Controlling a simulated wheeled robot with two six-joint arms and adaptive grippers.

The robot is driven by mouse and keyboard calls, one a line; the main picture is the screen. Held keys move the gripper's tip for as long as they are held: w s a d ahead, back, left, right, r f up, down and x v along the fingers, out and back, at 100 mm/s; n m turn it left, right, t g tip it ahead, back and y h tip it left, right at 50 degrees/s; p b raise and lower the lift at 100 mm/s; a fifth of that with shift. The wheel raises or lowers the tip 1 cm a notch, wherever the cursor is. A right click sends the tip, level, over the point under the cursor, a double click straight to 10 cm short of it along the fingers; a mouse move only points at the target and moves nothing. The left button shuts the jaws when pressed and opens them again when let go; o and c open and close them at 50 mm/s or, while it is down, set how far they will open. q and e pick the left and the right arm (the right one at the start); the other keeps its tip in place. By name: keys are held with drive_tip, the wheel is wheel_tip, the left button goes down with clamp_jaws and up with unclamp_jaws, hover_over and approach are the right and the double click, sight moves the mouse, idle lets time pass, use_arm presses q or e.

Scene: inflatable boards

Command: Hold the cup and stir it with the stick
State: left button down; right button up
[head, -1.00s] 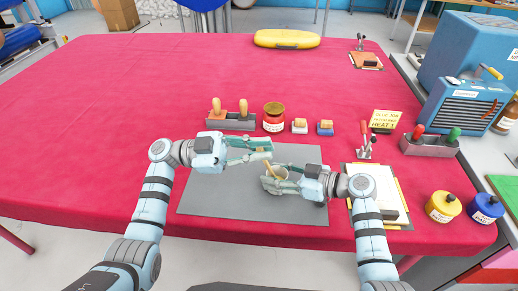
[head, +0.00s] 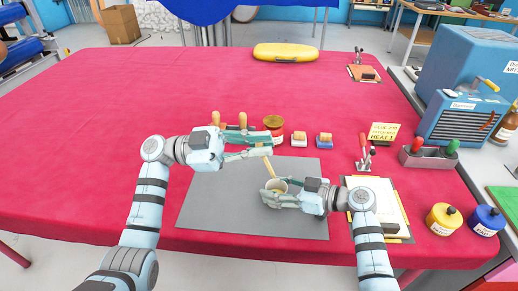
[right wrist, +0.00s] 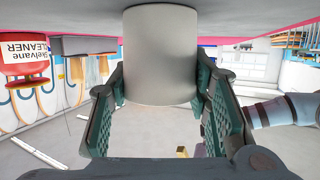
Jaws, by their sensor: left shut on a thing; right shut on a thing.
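My left gripper (head: 268,145) is shut on the thin tan stick (head: 268,167), above and behind the cup. The stick slants down to the cup's mouth; its lower end is hidden, apparently inside. The pale grey cup (head: 276,186) stands upright over the grey mat. My right gripper (head: 272,196) is shut on the cup from the right and front. In the right wrist view the plain cup wall (right wrist: 160,60) sits between the two green-padded fingers. That view does not show the stick.
The grey mat (head: 215,205) is clear left of the cup.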

drive_tip(key=o, duration=1.2)
drive_tip(key=shift+o, duration=0.2)
use_arm(q)
drive_tip(key=shift+d, duration=0.1)
use_arm(e)
drive_tip(key=v, duration=1.2)
drive_tip(key=shift+w+d, duration=0.1)
use_arm(q)
drive_tip(key=shift+f, duration=0.1)
